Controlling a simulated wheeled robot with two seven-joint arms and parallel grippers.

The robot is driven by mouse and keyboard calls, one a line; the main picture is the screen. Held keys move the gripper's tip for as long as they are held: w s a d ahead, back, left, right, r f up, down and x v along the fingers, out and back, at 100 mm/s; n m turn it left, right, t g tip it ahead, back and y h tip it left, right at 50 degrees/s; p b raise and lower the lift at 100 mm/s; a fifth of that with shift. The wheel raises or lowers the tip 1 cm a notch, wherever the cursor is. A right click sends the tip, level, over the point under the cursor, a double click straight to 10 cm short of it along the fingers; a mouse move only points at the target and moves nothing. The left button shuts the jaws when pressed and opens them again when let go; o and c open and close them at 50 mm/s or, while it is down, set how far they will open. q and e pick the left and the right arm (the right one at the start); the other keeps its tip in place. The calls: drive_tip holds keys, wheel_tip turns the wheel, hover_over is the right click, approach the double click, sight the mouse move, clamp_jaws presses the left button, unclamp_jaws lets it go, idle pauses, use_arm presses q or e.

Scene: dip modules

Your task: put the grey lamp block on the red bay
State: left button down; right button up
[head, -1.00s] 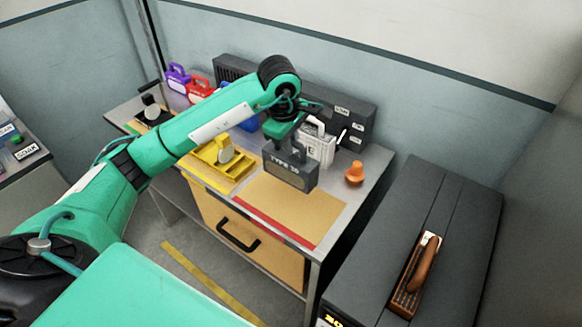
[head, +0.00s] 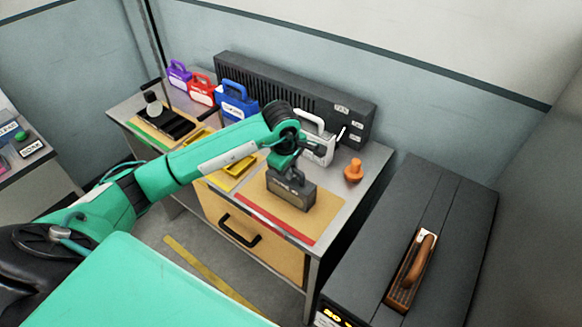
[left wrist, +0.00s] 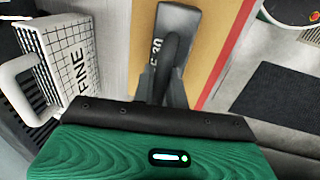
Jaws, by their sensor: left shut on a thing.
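The grey lamp block (head: 291,193) is dark grey with light lettering and a handle on top. My left gripper (head: 291,173) is shut on that handle. The block is upright over the red bay (head: 276,220), a tan panel with a red strip along its front edge. It sits very low there; whether it touches the panel I cannot tell. In the left wrist view the block (left wrist: 178,22) lies over the tan panel, with the red strip (left wrist: 232,50) to its right. My right gripper is not in view.
A white block (head: 320,148) stands behind the bay, and an orange knob (head: 353,171) stands to its right. Blue (head: 237,104), red (head: 201,90) and purple (head: 178,74) blocks stand along the back. A yellow bay (head: 232,172) lies left, partly behind my arm.

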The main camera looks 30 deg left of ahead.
sight(286, 184)
use_arm(q)
drive_tip(key=shift+f, duration=0.15)
drive_tip(key=c, duration=1.4)
unclamp_jaws()
drive_tip(key=shift+r, duration=0.5)
wheel_tip(286, 184, up, 11)
drive_tip(key=s+b, duration=0.2)
drive_tip(key=b, duration=0.1)
drive_tip(key=shift+s+a+b, duration=0.15)
drive_tip(key=shift+b, duration=0.25)
